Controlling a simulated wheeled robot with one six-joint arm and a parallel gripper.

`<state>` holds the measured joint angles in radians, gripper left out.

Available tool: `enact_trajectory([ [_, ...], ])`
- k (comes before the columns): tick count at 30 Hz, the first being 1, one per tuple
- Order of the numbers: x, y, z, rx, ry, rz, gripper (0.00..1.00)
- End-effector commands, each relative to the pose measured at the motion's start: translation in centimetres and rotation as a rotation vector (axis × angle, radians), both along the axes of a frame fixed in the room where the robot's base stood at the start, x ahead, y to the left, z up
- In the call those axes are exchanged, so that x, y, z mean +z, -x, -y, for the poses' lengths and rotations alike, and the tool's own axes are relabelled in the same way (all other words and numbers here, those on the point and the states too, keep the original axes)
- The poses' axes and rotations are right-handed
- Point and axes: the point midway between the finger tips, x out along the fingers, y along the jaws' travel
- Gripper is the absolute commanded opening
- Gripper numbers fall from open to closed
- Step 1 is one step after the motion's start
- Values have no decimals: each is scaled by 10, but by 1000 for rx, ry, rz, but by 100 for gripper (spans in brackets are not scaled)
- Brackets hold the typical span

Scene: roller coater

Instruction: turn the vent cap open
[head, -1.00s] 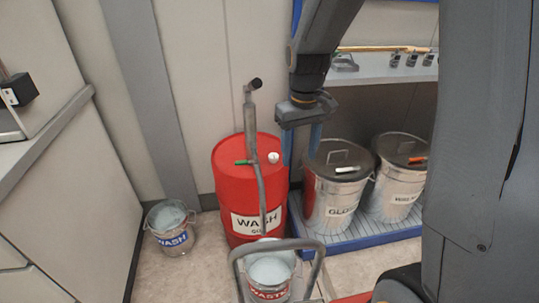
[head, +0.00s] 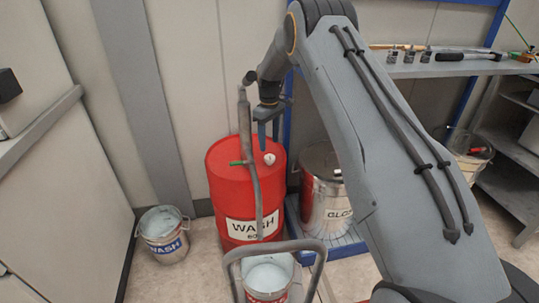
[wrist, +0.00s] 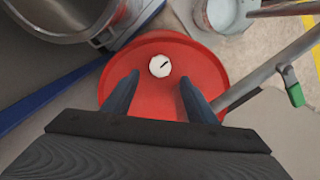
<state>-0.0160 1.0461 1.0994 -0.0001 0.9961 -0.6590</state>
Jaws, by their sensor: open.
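The vent cap (head: 269,158) is a small white round cap on top of the red WASH drum (head: 228,190). In the wrist view the vent cap (wrist: 160,66) shows a dark slot or mark across it, slanting. My gripper (head: 268,136) hangs fingers-down above the drum top. In the wrist view my gripper (wrist: 160,88) is open and empty, with one finger on each side of the picture and the cap beyond the fingertips, roughly midway between them. The fingers look apart from the cap.
A metal GLOSS bin (head: 322,190) stands to the right. A WASH bucket (head: 164,232) is on the floor at left, a WASTE bucket (head: 268,276) in front.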

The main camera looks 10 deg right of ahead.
Motion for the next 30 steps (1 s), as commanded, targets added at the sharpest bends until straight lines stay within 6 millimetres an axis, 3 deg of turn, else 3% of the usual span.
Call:
enact_trajectory([
  [12, -58, 1, 0, -2, 0, -1, 52],
  [24, -67, 1, 0, -2, 0, 0, 52],
  [30, -67, 1, 0, -2, 0, 0, 20],
])
